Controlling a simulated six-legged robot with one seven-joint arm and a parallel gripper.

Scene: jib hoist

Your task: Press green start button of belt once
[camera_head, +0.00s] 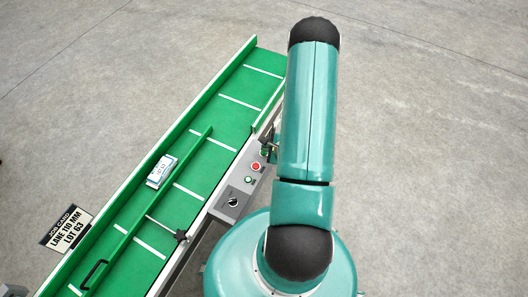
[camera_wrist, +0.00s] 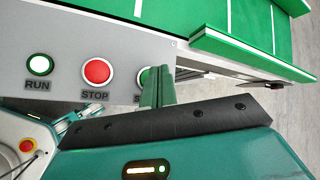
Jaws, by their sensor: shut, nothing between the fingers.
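The belt's control panel (camera_head: 240,187) is on the near side of the green belt (camera_head: 233,122). In the wrist view, the grey panel (camera_wrist: 125,35) shows a green RUN light or button (camera_wrist: 39,65), a red STOP button (camera_wrist: 97,72) and a green button (camera_wrist: 145,75) whose label starts with S. My gripper (camera_wrist: 158,74) is shut and empty. Its fingers overlap the right part of that green button and most of its label. I cannot tell whether they touch it. In the head view my arm hides most of the gripper.
A green guide rail (camera_head: 165,180) runs diagonally above the belt beside a small white labelled box (camera_head: 161,171). A black knob (camera_head: 233,202) is on the panel. A job card reading LANE 110 MM LOT 63 (camera_head: 67,228) lies at the belt's left edge. Open concrete floor surrounds it.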

